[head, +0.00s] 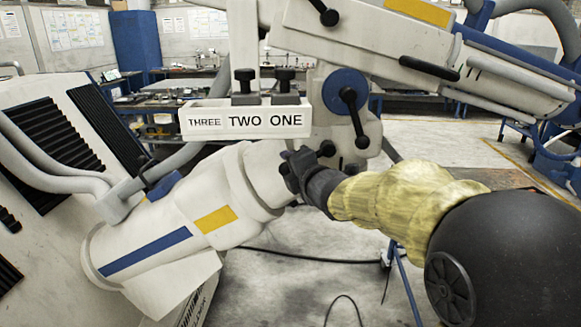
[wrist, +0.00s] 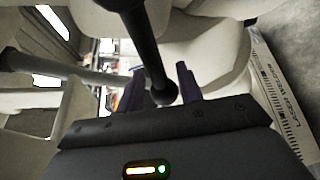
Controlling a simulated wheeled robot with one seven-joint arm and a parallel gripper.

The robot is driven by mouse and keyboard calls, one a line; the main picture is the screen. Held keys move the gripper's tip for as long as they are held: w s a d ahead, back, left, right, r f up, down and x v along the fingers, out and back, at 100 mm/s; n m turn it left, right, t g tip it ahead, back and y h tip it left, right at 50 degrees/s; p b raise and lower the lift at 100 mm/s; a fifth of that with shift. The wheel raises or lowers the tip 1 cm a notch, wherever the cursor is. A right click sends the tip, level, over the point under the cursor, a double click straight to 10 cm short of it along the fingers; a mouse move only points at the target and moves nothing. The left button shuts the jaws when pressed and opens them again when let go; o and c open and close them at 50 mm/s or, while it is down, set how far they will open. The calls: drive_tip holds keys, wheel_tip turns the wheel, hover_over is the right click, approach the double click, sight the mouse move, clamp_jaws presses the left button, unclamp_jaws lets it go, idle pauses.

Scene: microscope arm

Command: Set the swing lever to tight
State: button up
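Several black levers show on the white microscope arm, and no "tight" mark can be read. One black lever (head: 352,112) with a ball end hangs down from a blue disc (head: 338,84). A smaller black knob (head: 327,148) sits below it, close to my gripper. My gripper (head: 294,168) is in front of the white arm tube, left of the blue-disc lever. In the wrist view a black ball-ended lever (wrist: 146,45) comes down from the top. Its ball lies in line with the gap between my open fingers (wrist: 158,88). I cannot tell which lever this is or whether the fingers touch it.
A sign reading THREE TWO ONE (head: 246,121) stands just above my gripper. A lever with a blue base (head: 160,183) is on the white tube to the left. A black-slatted white housing (head: 50,150) fills the far left. Cables lie on the floor below.

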drive_tip(key=v, duration=1.7)
drive_tip(key=shift+s+d+b, duration=0.15)
drive_tip(key=shift+d+b, duration=0.05)
drive_tip(key=shift+b, duration=0.1)
drive_tip(key=shift+r, duration=0.1)
